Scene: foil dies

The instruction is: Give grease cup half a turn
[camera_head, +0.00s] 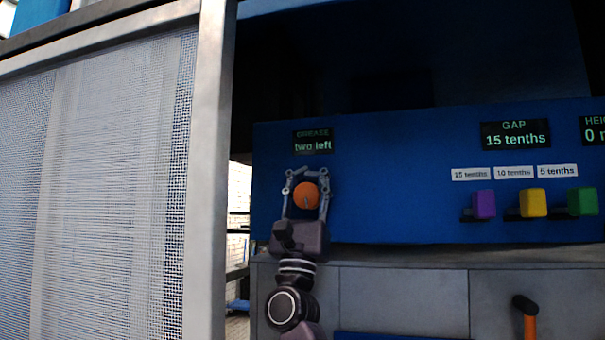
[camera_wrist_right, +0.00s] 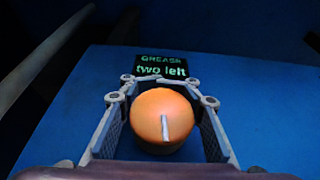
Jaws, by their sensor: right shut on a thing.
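The grease cup is an orange round knob (camera_head: 306,195) on the blue panel, under a small dark display (camera_head: 312,141) that reads "two left". My right gripper (camera_head: 307,180) reaches up to it from below, with one finger on each side, shut on it. In the right wrist view the orange cup (camera_wrist_right: 163,121) sits between the two fingers, and a pale line on its face runs nearly upright. The display (camera_wrist_right: 162,66) shows "GREASE two left" just beyond it. My left gripper is not in view.
A mesh guard with a grey post (camera_head: 208,170) stands at left. Purple (camera_head: 484,204), yellow (camera_head: 533,203) and green (camera_head: 582,201) blocks sit at right under labels, below a "GAP 15 tenths" display (camera_head: 516,134). An orange-and-black handle (camera_head: 527,315) stands at lower right.

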